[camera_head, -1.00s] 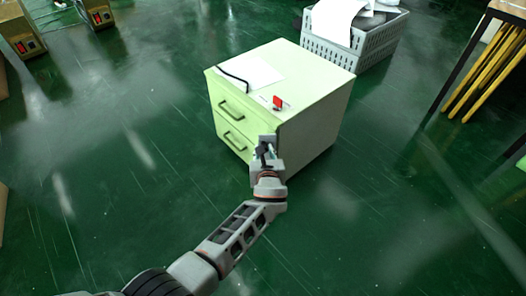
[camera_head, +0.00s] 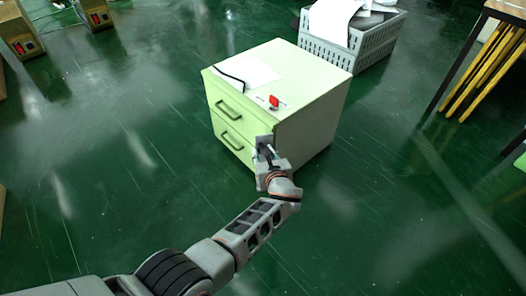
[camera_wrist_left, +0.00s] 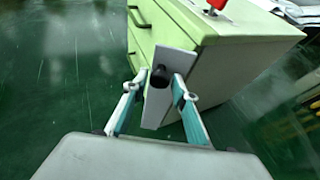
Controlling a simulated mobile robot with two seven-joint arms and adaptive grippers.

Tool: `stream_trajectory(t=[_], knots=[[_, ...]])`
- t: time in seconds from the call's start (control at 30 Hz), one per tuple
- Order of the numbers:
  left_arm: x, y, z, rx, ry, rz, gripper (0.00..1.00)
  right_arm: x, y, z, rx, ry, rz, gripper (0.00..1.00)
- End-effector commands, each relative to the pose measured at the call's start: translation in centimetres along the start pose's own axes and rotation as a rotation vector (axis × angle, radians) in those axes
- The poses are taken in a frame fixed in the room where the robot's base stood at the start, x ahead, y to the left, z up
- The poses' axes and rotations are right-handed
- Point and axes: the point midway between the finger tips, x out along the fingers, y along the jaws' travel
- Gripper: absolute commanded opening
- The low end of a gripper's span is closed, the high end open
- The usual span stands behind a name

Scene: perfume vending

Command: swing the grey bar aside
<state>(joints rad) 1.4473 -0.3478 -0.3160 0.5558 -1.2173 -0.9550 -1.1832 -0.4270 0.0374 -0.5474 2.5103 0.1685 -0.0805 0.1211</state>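A pale green drawer cabinet (camera_head: 318,95) stands on the floor and also shows in the wrist view (camera_wrist_left: 225,62). The grey bar (camera_wrist_left: 172,62) stands along the cabinet's right front edge, with a dark round knob (camera_wrist_left: 160,77) on its face. In the head view the bar (camera_head: 264,141) is small and partly covered by my gripper. My left gripper (camera_wrist_left: 158,82) is at the bar, its two fingers apart on either side of the knob. Whether a finger touches the bar cannot be told. Both drawers look shut. My right gripper is out of view.
A red piece (camera_head: 274,101), a white sheet (camera_head: 248,72) and a black strip lie on the cabinet top. A grey crate (camera_head: 350,45) with papers stands behind. A table with yellow slats (camera_head: 485,75) is at the right.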

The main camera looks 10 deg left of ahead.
Motion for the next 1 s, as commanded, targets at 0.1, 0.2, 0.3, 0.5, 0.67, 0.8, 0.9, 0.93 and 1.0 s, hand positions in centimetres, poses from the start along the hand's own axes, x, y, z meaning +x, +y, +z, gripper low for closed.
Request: stream_trajectory(t=[0.1,0.2,0.3,0.5,0.67,0.8,0.9,0.93,1.0], knots=[[0.0,0.0,-0.1,0.001,0.001,0.000,0.38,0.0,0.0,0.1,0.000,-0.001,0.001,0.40],[0.0,0.0,0.0,0.000,-0.001,0.000,0.38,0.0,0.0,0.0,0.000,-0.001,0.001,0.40],[0.0,0.0,0.1,0.000,-0.002,0.000,0.38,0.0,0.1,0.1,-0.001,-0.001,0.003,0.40],[-0.2,-0.1,0.6,-0.003,-0.002,-0.001,0.38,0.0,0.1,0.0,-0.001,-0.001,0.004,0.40],[-0.8,-0.1,1.9,-0.004,-0.003,-0.001,0.38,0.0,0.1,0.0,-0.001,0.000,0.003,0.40],[-1.5,-0.1,3.6,-0.006,-0.004,-0.001,0.38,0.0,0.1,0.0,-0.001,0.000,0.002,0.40],[-2.1,0.0,5.0,-0.005,-0.003,0.000,0.38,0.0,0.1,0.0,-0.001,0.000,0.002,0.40],[-2.3,-0.1,5.4,-0.006,-0.003,-0.001,0.38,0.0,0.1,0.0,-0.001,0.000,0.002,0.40],[-2.7,-0.1,6.5,-0.004,-0.004,-0.001,0.38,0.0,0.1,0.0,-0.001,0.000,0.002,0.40]])
